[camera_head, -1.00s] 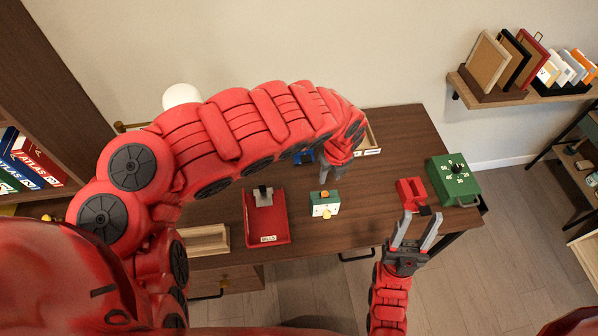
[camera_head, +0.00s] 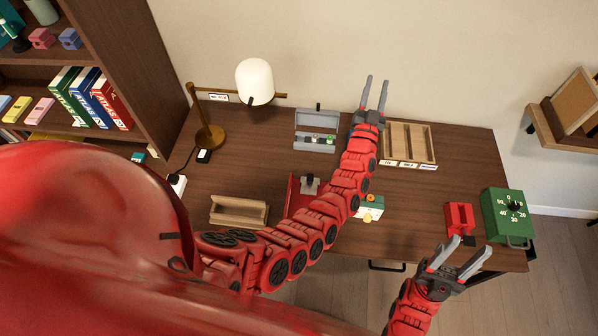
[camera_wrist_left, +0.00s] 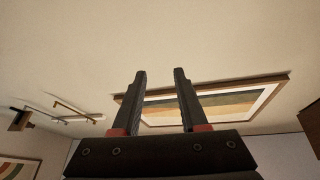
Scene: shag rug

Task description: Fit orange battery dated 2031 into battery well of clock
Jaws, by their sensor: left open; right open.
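I cannot pick out the orange battery dated 2031 for certain, and no date is readable. A small white and green device (camera_head: 371,212) has an orange piece (camera_head: 370,198) on top. It sits mid-desk, partly behind my left arm; I cannot tell whether it is the clock. An open grey case (camera_head: 317,118) at the back holds several small items. My left gripper (camera_head: 376,80) is open and empty, raised near the back of the desk with its fingers upward. The left wrist view shows its parted fingers (camera_wrist_left: 160,100). My right gripper (camera_head: 463,256) is open and empty at the front right.
A compartmented wooden tray (camera_head: 434,145) stands at the back. A red block (camera_head: 458,217) and a green dial box (camera_head: 497,219) are at the right. A lamp (camera_head: 255,82), a wooden holder (camera_head: 238,211) and a red stand (camera_head: 294,196) are further left.

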